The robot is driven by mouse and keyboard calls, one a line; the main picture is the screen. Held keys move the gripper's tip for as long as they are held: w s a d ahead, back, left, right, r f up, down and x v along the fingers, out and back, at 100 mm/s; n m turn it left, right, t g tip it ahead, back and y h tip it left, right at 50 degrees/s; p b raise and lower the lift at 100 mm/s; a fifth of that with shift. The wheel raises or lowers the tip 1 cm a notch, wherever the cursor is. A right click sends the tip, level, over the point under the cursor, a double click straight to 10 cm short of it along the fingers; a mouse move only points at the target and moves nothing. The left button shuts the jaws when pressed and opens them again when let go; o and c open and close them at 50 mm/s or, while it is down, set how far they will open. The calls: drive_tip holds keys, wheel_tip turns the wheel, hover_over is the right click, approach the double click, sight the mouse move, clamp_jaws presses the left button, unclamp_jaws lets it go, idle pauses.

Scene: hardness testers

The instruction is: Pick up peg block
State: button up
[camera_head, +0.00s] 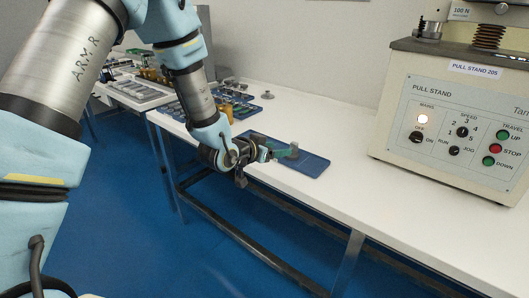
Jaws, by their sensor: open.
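My gripper (284,152) reaches over the near edge of the white bench, pointing right. I cannot clearly make out a peg block. I cannot tell whether the fingers touch anything.
A large pull stand (455,125) with a lit lamp and knobs stands on the bench at the right. Amber containers and blue trays (240,108) lie behind my gripper. The white bench top (345,130) is clear between the mat and the pull stand.

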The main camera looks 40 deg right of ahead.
sight(292, 147)
drive_tip(key=p+x, duration=0.1)
drive_tip(key=x, duration=0.3)
drive_tip(key=shift+w+d, duration=0.25)
drive_tip(key=shift+d, duration=0.05)
drive_tip(key=shift+p+x, duration=1.2)
drive_tip(key=shift+x, duration=1.8)
drive_tip(key=shift+f, duration=0.15)
clamp_jaws()
